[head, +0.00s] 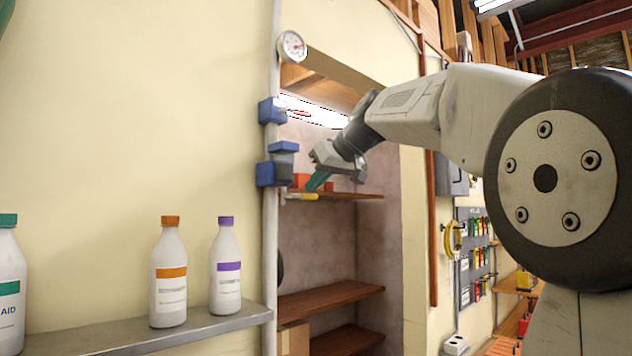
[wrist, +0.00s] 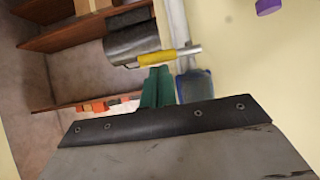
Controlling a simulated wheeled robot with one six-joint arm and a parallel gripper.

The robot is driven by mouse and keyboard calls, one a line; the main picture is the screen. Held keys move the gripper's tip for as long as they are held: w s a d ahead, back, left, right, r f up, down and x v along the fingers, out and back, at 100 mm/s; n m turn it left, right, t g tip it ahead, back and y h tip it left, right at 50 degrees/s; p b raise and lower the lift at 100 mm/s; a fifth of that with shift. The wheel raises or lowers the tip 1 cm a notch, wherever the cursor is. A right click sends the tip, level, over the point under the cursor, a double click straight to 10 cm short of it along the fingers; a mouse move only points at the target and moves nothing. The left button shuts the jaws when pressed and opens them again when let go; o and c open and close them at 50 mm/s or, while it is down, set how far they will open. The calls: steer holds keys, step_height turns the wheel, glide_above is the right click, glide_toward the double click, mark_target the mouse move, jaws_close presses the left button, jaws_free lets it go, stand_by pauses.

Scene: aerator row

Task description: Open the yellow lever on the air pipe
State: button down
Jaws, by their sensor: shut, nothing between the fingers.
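The grey air pipe (head: 270,235) runs upright along the wall edge beside a shelved recess. The yellow lever (head: 301,196) sticks out to the right from the pipe, roughly level, just below the lower blue fitting (head: 272,174). In the wrist view the yellow lever (wrist: 157,57) lies across, just beyond the fingertips, its metal stem reaching toward the pipe. My gripper (head: 315,186) has green fingers, shut and empty, pointing down to the lever from above right. In the wrist view my gripper (wrist: 158,70) is very near the lever; I cannot tell whether they touch.
An upper blue fitting (head: 271,111) and a round gauge (head: 291,46) are higher on the pipe. Wooden shelves (head: 330,300) fill the recess, with red-orange items (head: 301,180) near my gripper. White bottles (head: 169,275) stand on a metal ledge (head: 150,338) at left.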

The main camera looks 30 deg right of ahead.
steer(key=shift+d+f+m+y, duration=0.2)
steer(key=shift+f+m+y, duration=0.1)
steer(key=shift+y, duration=0.2)
steer(key=shift+w+d+f+m+y, duration=0.1)
steer(key=shift+d+f+m+y, duration=0.2)
steer(key=shift+f+m+y, duration=0.5)
step_height(320, 180, down, 6)
steer(key=a+m+t+y, duration=0.1)
steer(key=a+m+y, duration=0.1)
steer(key=m+y, duration=0.5)
steer(key=shift+s+r+m+y, duration=0.2)
steer(key=shift+m+y, duration=0.1)
steer(key=shift+m, duration=0.2)
steer(key=shift+a+f, duration=0.15)
steer(key=shift+a, duration=0.05)
